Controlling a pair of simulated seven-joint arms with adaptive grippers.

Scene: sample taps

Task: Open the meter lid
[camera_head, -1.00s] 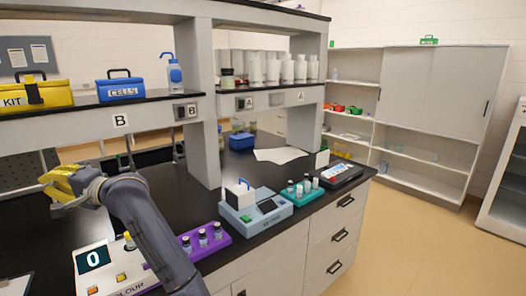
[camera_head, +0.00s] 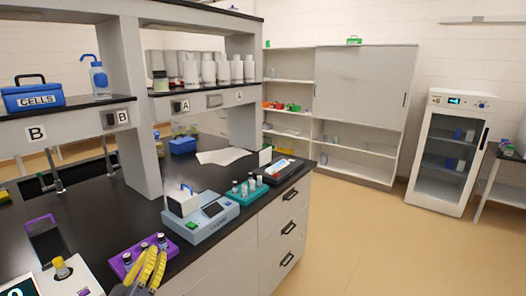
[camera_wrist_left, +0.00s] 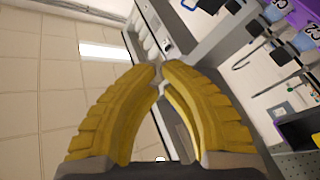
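A blue-grey bench meter (camera_head: 214,228) with a dark screen and green button stands near the bench's front edge. A second, white instrument (camera_head: 20,290) with a lit display and a yellow knob (camera_head: 62,267) is cut off at lower left. My left gripper (camera_head: 157,249) has yellow fingers, over the purple vial rack, apart from the blue-grey meter. In the left wrist view its fingertips (camera_wrist_left: 161,70) nearly meet, with nothing between them. My right gripper is not seen.
The purple rack (camera_head: 172,250) holds vials. A teal rack (camera_head: 246,198) with vials and a dark tray (camera_head: 289,172) stand right of the meter. A shelf post (camera_head: 140,140) rises behind it. Bare bench lies to its left.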

